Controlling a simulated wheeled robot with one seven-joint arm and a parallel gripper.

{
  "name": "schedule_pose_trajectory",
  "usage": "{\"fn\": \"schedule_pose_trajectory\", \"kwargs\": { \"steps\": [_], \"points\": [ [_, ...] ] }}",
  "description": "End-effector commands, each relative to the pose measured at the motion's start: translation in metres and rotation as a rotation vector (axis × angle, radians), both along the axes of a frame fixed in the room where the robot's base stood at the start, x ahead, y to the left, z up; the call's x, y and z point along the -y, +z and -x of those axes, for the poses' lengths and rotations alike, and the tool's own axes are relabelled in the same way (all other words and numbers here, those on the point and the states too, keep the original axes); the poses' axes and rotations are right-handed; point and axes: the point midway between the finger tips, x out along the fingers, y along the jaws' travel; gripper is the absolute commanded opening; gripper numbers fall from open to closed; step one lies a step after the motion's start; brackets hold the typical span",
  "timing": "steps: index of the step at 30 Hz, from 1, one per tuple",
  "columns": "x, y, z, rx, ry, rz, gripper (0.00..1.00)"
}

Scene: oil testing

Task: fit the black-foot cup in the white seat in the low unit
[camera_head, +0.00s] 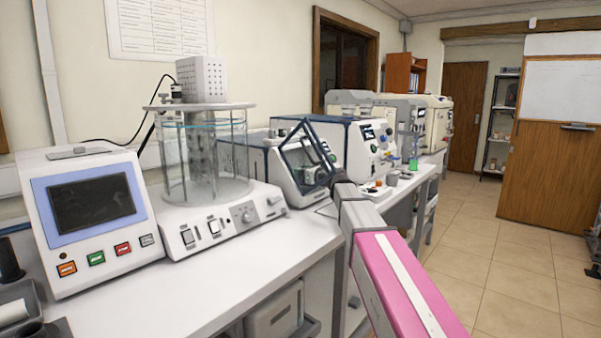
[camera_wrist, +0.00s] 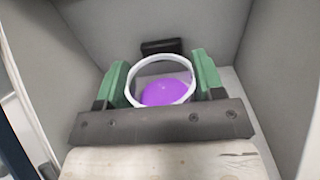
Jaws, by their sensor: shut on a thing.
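In the wrist view, my gripper (camera_wrist: 158,88) has two green fingers, shut on the cup from both sides. The cup shows a round white rim (camera_wrist: 133,72) and a purple content (camera_wrist: 168,92). The cup's black foot is hidden below it. The cup is inside a grey-walled space (camera_wrist: 222,32). I see no white seat; the area under the cup is hidden by the cup and my gripper. In the head view my arm reaches toward a low unit with an open blue-framed door (camera_head: 303,155); my gripper and the cup cannot be made out there.
Grey walls stand close on both sides of my gripper, and a black block (camera_wrist: 161,46) is on the wall behind the cup. On the bench (camera_head: 235,285) are a glass bath (camera_head: 215,150), a screen console (camera_head: 95,215) and a blue-sided machine (camera_head: 360,150).

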Motion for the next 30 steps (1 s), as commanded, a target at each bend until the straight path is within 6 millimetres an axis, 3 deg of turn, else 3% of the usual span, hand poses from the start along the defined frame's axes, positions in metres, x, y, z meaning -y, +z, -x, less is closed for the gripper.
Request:
{"fn": "schedule_pose_trajectory", "kwargs": {
  "steps": [2, 3, 5, 6, 17, 30],
  "points": [
    [0.000, 0.000, 0.000, 0.000, 0.000, 0.000, 0.36],
    [0.000, 0.000, 0.000, 0.000, 0.000, 0.000, 0.68],
    [0.000, 0.000, 0.000, 0.000, 0.000, 0.000, 0.88],
    [0.000, 0.000, 0.000, 0.000, 0.000, 0.000, 0.92],
    [0.005, 0.000, 0.004, 0.001, -0.001, 0.001, 0.92],
    [0.064, 0.000, 0.052, 0.001, -0.002, 0.001, 0.92]
  ]
}}
